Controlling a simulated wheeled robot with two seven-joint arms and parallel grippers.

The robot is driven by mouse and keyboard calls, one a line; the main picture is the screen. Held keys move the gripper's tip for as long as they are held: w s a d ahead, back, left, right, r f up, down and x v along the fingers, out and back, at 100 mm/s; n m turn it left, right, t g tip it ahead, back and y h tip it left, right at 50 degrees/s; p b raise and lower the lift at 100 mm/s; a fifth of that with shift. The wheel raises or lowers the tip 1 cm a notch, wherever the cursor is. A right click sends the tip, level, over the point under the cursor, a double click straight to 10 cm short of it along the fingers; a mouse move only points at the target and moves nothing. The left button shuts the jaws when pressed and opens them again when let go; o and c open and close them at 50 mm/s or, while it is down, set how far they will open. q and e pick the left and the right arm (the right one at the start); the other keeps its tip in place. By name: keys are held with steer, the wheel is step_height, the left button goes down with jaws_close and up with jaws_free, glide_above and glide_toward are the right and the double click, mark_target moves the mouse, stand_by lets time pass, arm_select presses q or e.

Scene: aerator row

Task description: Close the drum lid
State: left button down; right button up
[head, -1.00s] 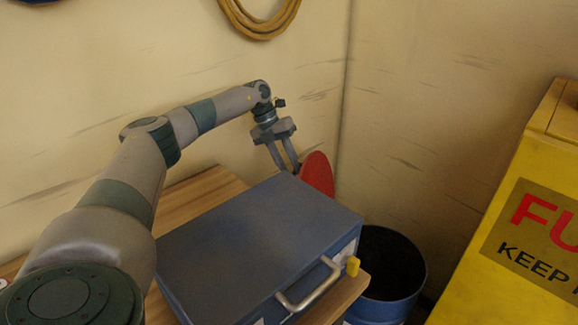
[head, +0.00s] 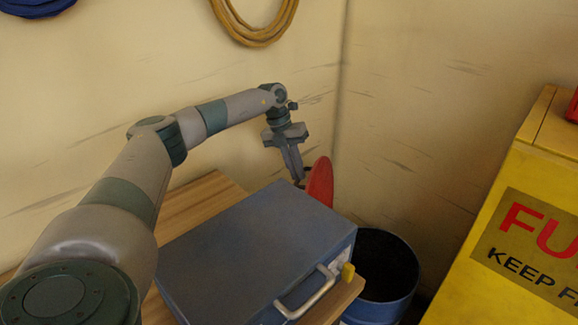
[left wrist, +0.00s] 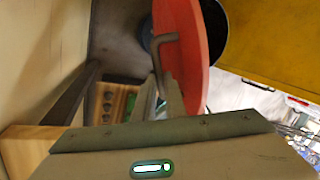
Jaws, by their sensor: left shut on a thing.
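The red drum lid (head: 320,183) stands up on edge at the far side of the blue drum (head: 378,311), partly hidden behind the blue case. The drum's mouth is open and dark inside. My left gripper (head: 298,182) is at the lid's left face with its fingers together. In the left wrist view, the lid (left wrist: 192,40) shows steeply tilted, with a dark bent handle (left wrist: 157,62) on its face. The fingers (left wrist: 172,95) meet at the lower end of this handle, shut on it. My right gripper is in neither view.
A blue case (head: 255,245) with a metal handle and yellow latch lies on the wooden bench (head: 205,195), between my left arm and the drum. A yellow cabinet (head: 500,220) stands at the right. A wall corner is close behind the lid.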

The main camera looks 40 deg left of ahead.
mark_target(317, 176)
arm_select(q)
steer(key=shift+g+y, duration=0.3)
steer(key=shift+y, duration=0.5)
steer(key=d+p, duration=0.1)
steer(key=d, duration=0.1)
steer(key=w+d+r+p, duration=0.1)
steer(key=d, duration=0.1)
steer(key=w+d+p, duration=0.1)
steer(key=d, duration=0.1)
steer(key=shift+w+d+r, duration=0.1)
steer(key=shift+w+r, duration=0.05)
steer(key=shift+r, duration=0.25)
steer(key=w+d, duration=0.3)
steer(key=d, duration=0.7)
steer(key=shift+w+f, duration=0.25)
steer(key=shift+w, duration=0.1)
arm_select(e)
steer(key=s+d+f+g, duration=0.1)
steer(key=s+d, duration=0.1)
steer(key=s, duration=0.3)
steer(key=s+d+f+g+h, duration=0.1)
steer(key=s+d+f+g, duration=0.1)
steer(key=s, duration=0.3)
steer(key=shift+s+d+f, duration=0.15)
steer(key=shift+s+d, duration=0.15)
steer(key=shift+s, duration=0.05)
